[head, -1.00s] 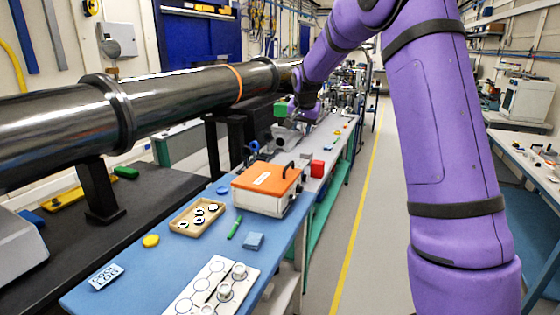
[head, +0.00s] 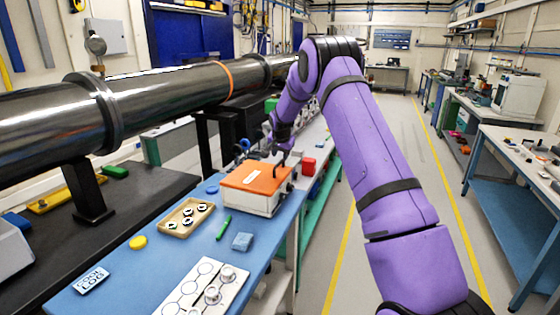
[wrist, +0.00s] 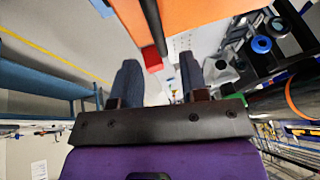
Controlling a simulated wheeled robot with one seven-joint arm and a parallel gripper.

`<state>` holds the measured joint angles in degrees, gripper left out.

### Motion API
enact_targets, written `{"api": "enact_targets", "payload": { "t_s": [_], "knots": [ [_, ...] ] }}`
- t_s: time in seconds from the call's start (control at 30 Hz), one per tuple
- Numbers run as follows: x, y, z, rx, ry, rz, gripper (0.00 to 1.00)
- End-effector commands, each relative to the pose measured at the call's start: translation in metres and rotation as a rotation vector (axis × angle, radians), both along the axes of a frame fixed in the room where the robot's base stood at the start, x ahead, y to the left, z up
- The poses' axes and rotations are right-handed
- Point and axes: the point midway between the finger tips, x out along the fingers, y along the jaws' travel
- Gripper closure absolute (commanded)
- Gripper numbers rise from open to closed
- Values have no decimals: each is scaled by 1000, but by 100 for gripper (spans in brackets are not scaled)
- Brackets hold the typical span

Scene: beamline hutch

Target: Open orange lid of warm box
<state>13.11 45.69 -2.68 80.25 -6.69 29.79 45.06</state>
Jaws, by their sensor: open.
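The warm box (head: 262,204) is a white case on the blue bench, with its orange lid (head: 250,181) shut flat and a white label on top. A black handle (head: 284,159) stands at the lid's far right side. My gripper (head: 278,150) is over the far edge of the box, close to the handle; whether it touches cannot be told. In the wrist view my gripper (wrist: 158,66) is open with nothing between its fingers. The orange lid (wrist: 151,14) and the dark handle bar (wrist: 156,32) show beyond the fingertips there.
A wooden tray (head: 174,226) of round parts, a green pen (head: 224,228) and a blue block (head: 242,242) lie before the box. A red block (head: 309,166) sits behind it. The large dark pipe (head: 160,100) runs along the left. The aisle is free.

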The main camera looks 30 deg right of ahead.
Motion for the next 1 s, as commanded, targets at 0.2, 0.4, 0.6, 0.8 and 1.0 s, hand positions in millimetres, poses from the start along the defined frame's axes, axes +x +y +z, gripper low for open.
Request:
{"api": "enact_targets", "payload": {
  "t_s": [0.2,0.4,0.6,0.8,1.0],
  "knots": [
    [11,-5,-27,0,1,1,60],
    [15,-7,-35,0,-1,1,60],
    [15,-7,-36,0,-1,1,60],
    [15,-7,-36,0,-1,1,92],
    [15,-7,-36,0,-1,1,100]
  ]
}}
